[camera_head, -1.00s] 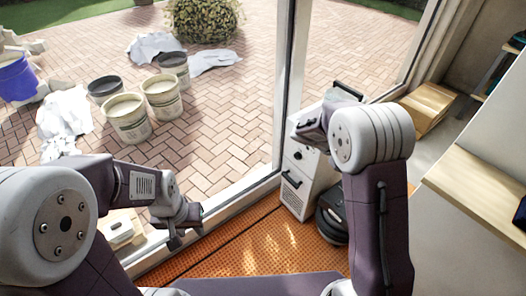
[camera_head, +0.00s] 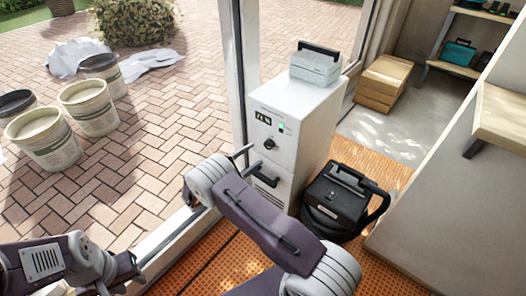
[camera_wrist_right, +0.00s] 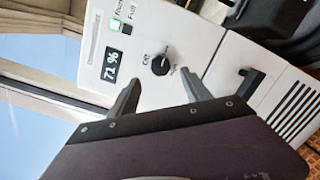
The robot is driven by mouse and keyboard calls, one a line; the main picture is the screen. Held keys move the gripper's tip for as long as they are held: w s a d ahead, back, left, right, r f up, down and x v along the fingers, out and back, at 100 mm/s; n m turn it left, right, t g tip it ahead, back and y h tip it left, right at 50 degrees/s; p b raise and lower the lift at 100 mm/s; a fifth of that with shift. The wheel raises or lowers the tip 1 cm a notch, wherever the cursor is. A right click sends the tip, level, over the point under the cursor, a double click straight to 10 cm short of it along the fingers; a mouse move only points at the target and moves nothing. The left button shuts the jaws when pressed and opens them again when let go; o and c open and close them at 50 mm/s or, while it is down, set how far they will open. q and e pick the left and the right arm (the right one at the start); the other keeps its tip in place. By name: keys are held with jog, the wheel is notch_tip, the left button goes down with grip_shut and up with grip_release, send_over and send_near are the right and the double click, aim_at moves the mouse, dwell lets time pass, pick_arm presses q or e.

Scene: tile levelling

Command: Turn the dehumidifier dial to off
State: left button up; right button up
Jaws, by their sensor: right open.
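The dehumidifier (camera_head: 318,125) is a tall white box standing by the glass door. Its round black dial (camera_head: 269,143) is on the front panel; in the right wrist view the dial (camera_wrist_right: 161,65) has "Off" printed beside it, and I cannot tell where its pointer stands. My right gripper (camera_head: 250,159) is in front of the panel. In the right wrist view its fingers (camera_wrist_right: 163,84) are open and empty, spread to either side below the dial, apparently not touching it. My left gripper (camera_head: 122,281) is low at the left, away from the dehumidifier; its jaws are unclear.
A lit display (camera_wrist_right: 110,62) reads about 71 % near a green light (camera_wrist_right: 116,25). A black handle (camera_wrist_right: 250,82) is on the lower front. A grey case (camera_head: 315,68) lies on top. A black vacuum-like machine (camera_head: 338,200) stands close at the right. The door frame (camera_head: 232,70) is left.

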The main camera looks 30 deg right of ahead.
aim_at(267, 146)
jog(key=b+x, duration=0.1)
jog(key=x, duration=0.4)
jog(key=shift+d+f, duration=0.1)
jog(key=shift+f, duration=0.1)
jog(key=shift+w+d+r, duration=0.15)
jog(key=shift+w+d, duration=0.1)
jog(key=shift+d, duration=0.3)
grip_shut()
pick_arm(q)
notch_tip(267, 146, down, 2)
jog(key=shift+f, duration=0.1)
